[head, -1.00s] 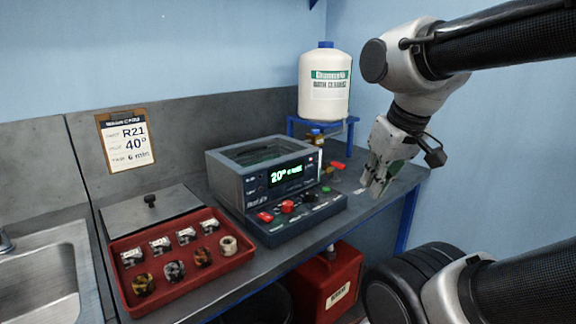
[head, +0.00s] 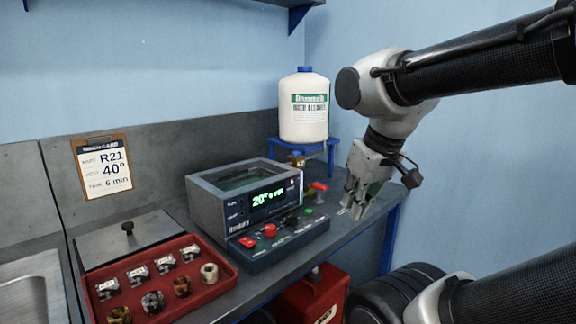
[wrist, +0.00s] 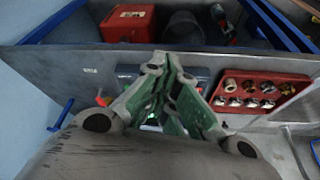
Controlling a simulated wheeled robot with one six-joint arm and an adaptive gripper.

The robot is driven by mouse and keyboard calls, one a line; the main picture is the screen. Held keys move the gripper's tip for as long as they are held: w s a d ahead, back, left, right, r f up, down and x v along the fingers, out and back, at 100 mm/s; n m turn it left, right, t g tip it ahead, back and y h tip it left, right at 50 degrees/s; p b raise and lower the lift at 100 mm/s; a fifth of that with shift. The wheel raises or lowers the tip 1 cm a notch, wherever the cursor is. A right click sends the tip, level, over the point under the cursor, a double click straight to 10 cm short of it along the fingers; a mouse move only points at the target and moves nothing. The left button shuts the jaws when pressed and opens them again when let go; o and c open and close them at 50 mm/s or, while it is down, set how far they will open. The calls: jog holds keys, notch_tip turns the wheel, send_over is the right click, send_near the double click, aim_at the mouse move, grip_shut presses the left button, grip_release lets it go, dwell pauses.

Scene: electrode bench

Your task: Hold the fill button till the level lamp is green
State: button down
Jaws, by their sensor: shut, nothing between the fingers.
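The grey bath unit (head: 205,208) stands on the bench with a green lit display (head: 267,197) reading 20°. Its front control panel (head: 270,255) carries a red switch (head: 248,242), a red knob (head: 270,230), a black knob (head: 291,221) and a small green control (head: 308,211). I cannot tell which control is the fill button, nor make out the level lamp's colour. My gripper (head: 354,212) is shut and empty, pointing down over the bench to the right of the panel, apart from it. In the wrist view the gripper (wrist: 171,56) covers part of the panel.
A white jug (head: 304,115) stands on a blue stand (head: 285,142) behind a red-handled valve (head: 320,186). A red tray (head: 225,268) of small parts sits left of the panel. A clipboard (head: 104,166) leans on the backsplash. A red container (head: 318,292) is under the bench.

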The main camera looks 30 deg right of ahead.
jog(key=w+d+r+m+y, duration=0.1)
jog(key=w+d, duration=0.4)
jog(key=w, duration=0.5)
jog(key=w+d+r+t, duration=0.1)
jog(key=w+d, duration=0.3)
jog(key=w, duration=0.7)
jog(key=w+d+r+m+y, duration=0.15)
jog(key=w+d, duration=0.35)
jog(key=w, duration=0.5)
jog(key=w+r+n+t, duration=0.3)
jog(key=w+r+n, duration=0.3)
jog(key=w+r, duration=0.2)
jog(key=shift+w, duration=0.15)
